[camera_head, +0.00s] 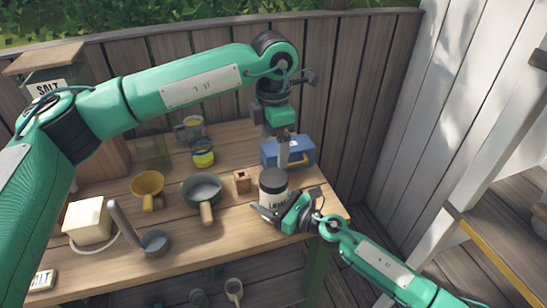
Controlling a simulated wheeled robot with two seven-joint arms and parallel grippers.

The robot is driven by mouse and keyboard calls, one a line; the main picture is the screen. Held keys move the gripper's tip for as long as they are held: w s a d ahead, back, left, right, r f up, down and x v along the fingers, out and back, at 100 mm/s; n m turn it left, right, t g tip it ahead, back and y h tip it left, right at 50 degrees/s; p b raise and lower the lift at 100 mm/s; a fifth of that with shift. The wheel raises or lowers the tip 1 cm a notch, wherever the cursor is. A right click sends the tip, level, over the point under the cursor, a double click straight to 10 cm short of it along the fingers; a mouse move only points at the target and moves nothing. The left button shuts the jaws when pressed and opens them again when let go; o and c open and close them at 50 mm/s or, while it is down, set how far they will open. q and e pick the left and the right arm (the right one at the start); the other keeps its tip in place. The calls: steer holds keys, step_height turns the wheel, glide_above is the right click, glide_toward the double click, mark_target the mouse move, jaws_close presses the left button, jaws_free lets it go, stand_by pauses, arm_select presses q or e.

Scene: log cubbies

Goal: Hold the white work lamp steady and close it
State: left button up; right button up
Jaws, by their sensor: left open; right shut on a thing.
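The white work lamp (273,202) stands upright near the right end of the wooden table. It is a white cylinder with a dark top and partly readable black lettering. My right gripper (275,214) is shut on its lower body from the front right and hides part of it. My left gripper (283,160) points down just behind and above the lamp's dark top, open, with nothing seen in it. Its fingertips are partly hidden, and I cannot tell whether they touch the top.
A blue box (298,152) sits behind the lamp. A small wooden block (242,181), green pan (203,188), yellow cup (147,187), yellow-and-blue jar (202,155), cream box (88,221) and grey ladle (154,242) stand to the left. A plank fence (371,90) rises behind.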

arm_select(q)
steer(key=shift+r, duration=0.8)
arm_select(e)
steer(key=o, duration=2)
steer(key=shift+c, duration=0.2)
steer(key=shift+d, duration=0.1)
arm_select(q)
step_height(320, 180, down, 4)
steer(key=b, duration=0.4)
steer(key=shift+f, duration=0.15)
arm_select(e)
steer(key=v, duration=1.3)
steer(key=shift+s+d, duration=0.2)
steer(key=shift+d, duration=0.1)
steer(key=shift+s+f, duration=0.1)
